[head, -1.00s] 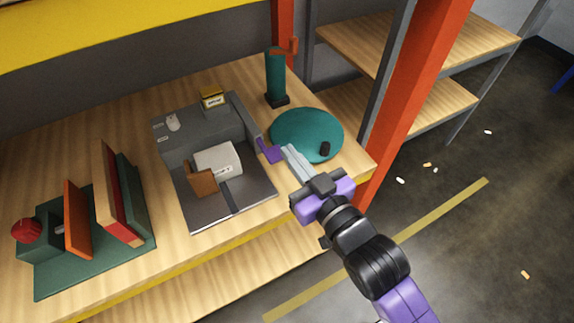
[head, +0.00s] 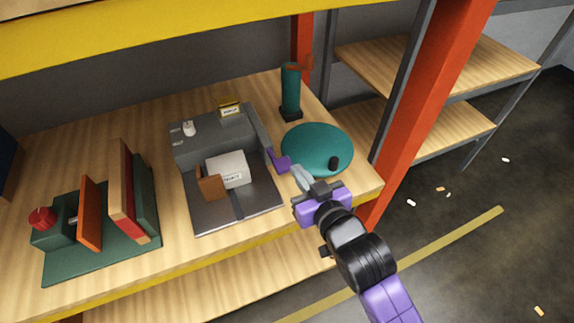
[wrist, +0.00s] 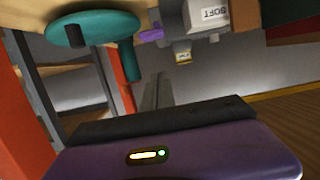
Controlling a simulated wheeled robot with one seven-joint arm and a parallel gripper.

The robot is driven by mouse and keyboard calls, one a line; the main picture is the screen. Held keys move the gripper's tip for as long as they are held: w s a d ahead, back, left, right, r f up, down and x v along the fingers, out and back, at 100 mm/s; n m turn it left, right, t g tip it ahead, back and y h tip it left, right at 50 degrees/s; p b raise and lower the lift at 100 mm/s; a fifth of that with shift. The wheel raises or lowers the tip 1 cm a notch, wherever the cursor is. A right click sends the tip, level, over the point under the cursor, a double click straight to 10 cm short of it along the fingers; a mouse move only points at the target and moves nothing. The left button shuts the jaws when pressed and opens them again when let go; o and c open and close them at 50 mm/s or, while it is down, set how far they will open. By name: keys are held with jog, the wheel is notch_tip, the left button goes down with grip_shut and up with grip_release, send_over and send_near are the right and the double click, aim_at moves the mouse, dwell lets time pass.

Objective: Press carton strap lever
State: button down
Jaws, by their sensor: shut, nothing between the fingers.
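A grey machine (head: 215,135) stands on the wooden bench, with a white labelled carton (head: 228,170) on its dark bed. A purple lever (head: 281,163) sticks out from the machine's right side; it also shows in the wrist view (wrist: 152,35). My gripper (head: 298,173) is shut and empty, with its grey fingers just right of the lever. A small gap seems to lie between them, but contact is hard to judge. In the wrist view, the fingers (wrist: 156,92) point up the picture, below the lever.
A teal disc (head: 317,146) with a black knob lies right of the lever. A teal cylinder (head: 290,90) stands behind it. A green fixture with upright boards (head: 122,195) is at the left. An orange post (head: 425,110) rises close to the right of my arm.

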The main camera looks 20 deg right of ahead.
jog(key=w+f+p, duration=0.1)
jog(key=w+f, duration=0.5)
jog(key=w, duration=0.1)
jog(key=shift+w, duration=0.2)
